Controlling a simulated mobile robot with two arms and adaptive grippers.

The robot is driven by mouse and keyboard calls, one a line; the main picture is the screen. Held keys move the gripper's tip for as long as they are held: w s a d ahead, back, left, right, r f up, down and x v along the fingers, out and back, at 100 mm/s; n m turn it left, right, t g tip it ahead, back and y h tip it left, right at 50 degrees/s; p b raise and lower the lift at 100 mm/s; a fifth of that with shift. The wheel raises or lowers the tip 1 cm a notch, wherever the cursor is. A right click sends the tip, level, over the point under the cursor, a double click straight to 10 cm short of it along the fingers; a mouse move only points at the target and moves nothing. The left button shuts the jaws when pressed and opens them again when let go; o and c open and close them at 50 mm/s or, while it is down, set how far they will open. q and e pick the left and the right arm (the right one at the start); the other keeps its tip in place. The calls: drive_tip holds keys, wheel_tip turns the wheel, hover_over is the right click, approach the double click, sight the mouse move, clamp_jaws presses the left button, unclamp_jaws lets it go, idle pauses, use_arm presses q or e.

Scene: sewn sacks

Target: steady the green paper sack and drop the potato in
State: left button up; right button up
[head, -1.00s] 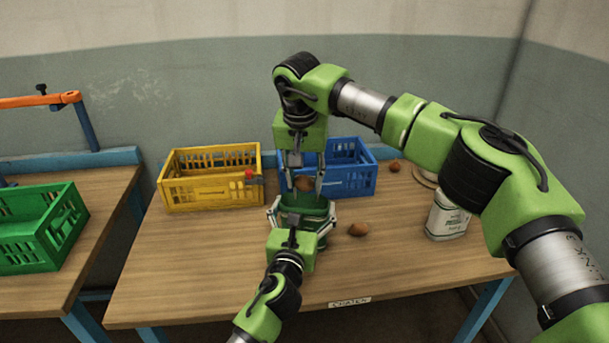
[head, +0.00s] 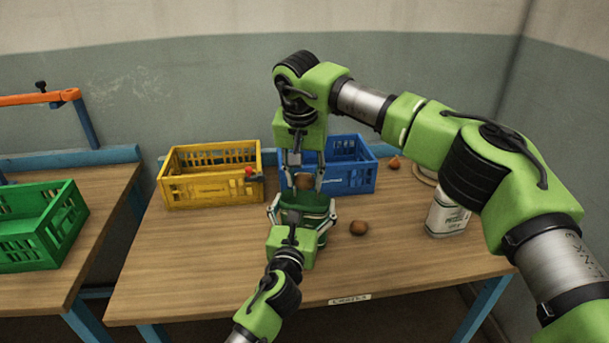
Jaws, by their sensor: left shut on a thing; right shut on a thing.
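The green paper sack (head: 306,201) stands upright on the table in front of the blue crate. My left gripper (head: 302,218) comes from the near side and is shut on the sack, one finger on each side. My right gripper (head: 304,176) points down from above and is shut on a brown potato (head: 304,181). The potato is directly above the sack's mouth, between the fingertips. The sack's inside and much of its front are hidden by the potato and my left gripper.
A yellow crate (head: 212,194) and a blue crate (head: 349,180) stand behind. Loose potatoes lie right of the sack (head: 359,228) and at the back (head: 394,163). A white sack (head: 447,217) stands right. A green crate (head: 40,236) is on the left table. The front of the table is clear.

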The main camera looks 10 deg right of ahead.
sight(304, 189)
drive_tip(key=shift+s+x, duration=0.25)
drive_tip(key=shift+x, duration=0.75)
drive_tip(key=shift+s+x, duration=0.2)
drive_tip(key=shift+x, duration=0.85)
drive_tip(key=shift+a+f, duration=0.15)
drive_tip(key=o, duration=1)
drive_tip(key=v, duration=1.2)
drive_tip(key=shift+a, duration=0.15)
